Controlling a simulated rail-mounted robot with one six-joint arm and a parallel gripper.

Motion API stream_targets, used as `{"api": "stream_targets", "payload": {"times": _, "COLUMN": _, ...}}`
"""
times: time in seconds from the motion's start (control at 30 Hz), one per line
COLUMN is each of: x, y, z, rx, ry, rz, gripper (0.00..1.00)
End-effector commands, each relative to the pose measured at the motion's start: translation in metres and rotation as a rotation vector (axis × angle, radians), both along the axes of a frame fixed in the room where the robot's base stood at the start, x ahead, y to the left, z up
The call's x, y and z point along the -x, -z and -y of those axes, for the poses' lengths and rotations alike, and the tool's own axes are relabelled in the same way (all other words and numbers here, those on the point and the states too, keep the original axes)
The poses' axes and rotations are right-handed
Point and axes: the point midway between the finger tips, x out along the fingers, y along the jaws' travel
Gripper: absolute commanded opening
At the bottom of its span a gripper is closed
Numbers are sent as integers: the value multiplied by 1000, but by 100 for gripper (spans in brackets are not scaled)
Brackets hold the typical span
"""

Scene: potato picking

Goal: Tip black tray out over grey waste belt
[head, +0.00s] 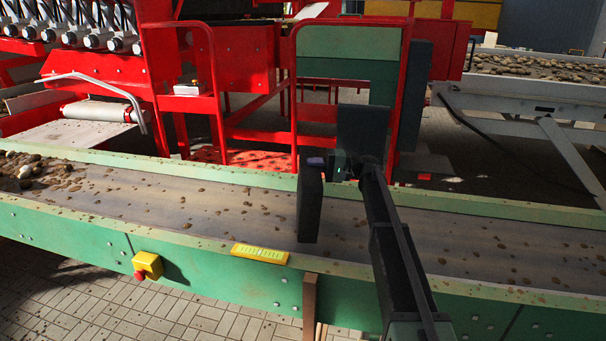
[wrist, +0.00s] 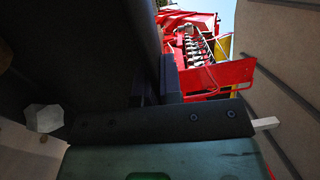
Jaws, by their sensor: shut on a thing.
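The black tray (head: 310,207) is in the air over the belt in the head view, turned up on its edge so that it shows as a narrow upright dark slab. My gripper (head: 338,168) is shut on it at its upper right side. In the wrist view, a large dark face of the tray (wrist: 80,50) fills the upper left, beside the gripper fingers (wrist: 168,80). The tray's inside is hidden, so I cannot tell whether it holds anything. The grey belt (head: 150,200) runs across below, with scattered brown clods or potatoes.
Green side walls (head: 70,235) edge the belt. A yellow box with a red button (head: 147,265) sits on the near wall, and a yellow label plate (head: 259,253) on its rim. Red railings and machinery (head: 215,75) stand behind. A potato pile (head: 30,170) lies at the belt's left.

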Motion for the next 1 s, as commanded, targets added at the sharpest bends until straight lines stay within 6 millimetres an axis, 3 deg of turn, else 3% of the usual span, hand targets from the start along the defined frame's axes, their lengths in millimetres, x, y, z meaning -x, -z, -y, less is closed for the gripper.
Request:
{"api": "stream_targets", "payload": {"times": 0.2, "x": 1, "y": 6, "z": 24, "rx": -117, "ry": 1, "rz": 9, "gripper": 0}}
{"api": "stream_targets", "payload": {"times": 0.4, "x": 2, "y": 4, "z": 35, "rx": -177, "ry": 0, "rz": 12, "gripper": 0}}
{"api": "stream_targets", "payload": {"times": 1.0, "x": 2, "y": 2, "z": 37, "rx": -185, "ry": 0, "rz": 13, "gripper": 0}}
